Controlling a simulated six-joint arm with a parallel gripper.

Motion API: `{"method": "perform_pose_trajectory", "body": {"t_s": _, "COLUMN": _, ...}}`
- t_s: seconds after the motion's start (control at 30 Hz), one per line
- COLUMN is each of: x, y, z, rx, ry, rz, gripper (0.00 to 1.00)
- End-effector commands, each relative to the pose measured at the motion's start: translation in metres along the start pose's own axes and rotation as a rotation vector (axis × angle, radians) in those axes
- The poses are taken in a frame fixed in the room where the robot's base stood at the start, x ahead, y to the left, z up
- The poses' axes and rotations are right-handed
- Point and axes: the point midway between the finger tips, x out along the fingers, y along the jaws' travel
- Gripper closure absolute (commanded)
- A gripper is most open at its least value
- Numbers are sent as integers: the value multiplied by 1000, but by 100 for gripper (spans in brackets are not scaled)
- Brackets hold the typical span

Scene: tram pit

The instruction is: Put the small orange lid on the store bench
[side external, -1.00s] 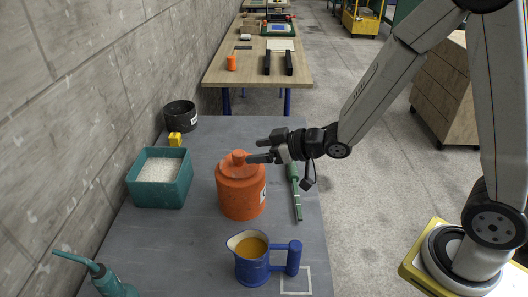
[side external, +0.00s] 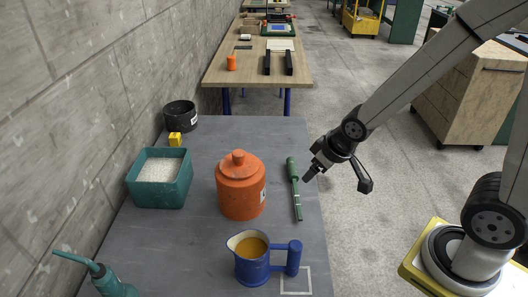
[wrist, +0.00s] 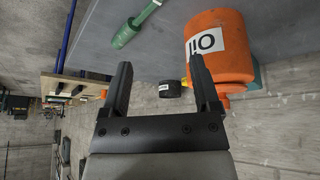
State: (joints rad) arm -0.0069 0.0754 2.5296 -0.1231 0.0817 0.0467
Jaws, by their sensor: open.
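The orange lid (side external: 239,157), with a round knob, sits on top of the orange canister (side external: 240,195) on the grey bench. In the wrist view the canister (wrist: 222,50) is at the upper right with an "OIL" label, and the lid's knob (wrist: 224,102) shows below it. My gripper (side external: 309,176) is open and empty, to the right of the canister by the bench's right edge. Its two fingers also show in the wrist view (wrist: 163,72), with nothing between them. A wooden bench (side external: 215,78) stands at the back; I cannot tell if it is the store bench.
A green-handled tool (side external: 293,172) lies between my gripper and the canister. A blue jug (side external: 252,268) stands in front, a teal bin (side external: 158,197) of white grains at left, and a black pot (side external: 180,122) behind. A small orange cylinder (side external: 231,63) stands on the wooden bench.

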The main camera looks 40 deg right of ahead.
Motion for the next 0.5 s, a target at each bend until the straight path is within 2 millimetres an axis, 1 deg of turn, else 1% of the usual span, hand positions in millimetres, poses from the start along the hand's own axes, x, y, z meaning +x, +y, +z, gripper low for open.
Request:
{"method": "perform_pose_trajectory", "body": {"t_s": 0.03, "x": -4, "y": 1, "z": 9, "rx": 19, "ry": -44, "rz": 1, "gripper": 21}}
{"method": "perform_pose_trajectory", "body": {"t_s": 0.1, "x": -10, "y": 0, "z": 21, "rx": 41, "ry": -104, "rz": -1, "gripper": 21}}
{"method": "perform_pose_trajectory", "body": {"t_s": 0.23, "x": -17, "y": -1, "z": 36, "rx": 69, "ry": -184, "rz": -10, "gripper": 21}}
{"method": "perform_pose_trajectory", "body": {"t_s": 0.3, "x": -19, "y": -2, "z": 41, "rx": 78, "ry": -209, "rz": -14, "gripper": 21}}
{"method": "perform_pose_trajectory", "body": {"t_s": 0.43, "x": -21, "y": -3, "z": 45, "rx": 82, "ry": -226, "rz": -17, "gripper": 21}}
{"method": "perform_pose_trajectory", "body": {"t_s": 0.47, "x": -21, "y": -3, "z": 45, "rx": 82, "ry": -227, "rz": -17, "gripper": 15}}
{"method": "perform_pose_trajectory", "body": {"t_s": 0.5, "x": -21, "y": -3, "z": 45, "rx": 82, "ry": -227, "rz": -17, "gripper": 14}}
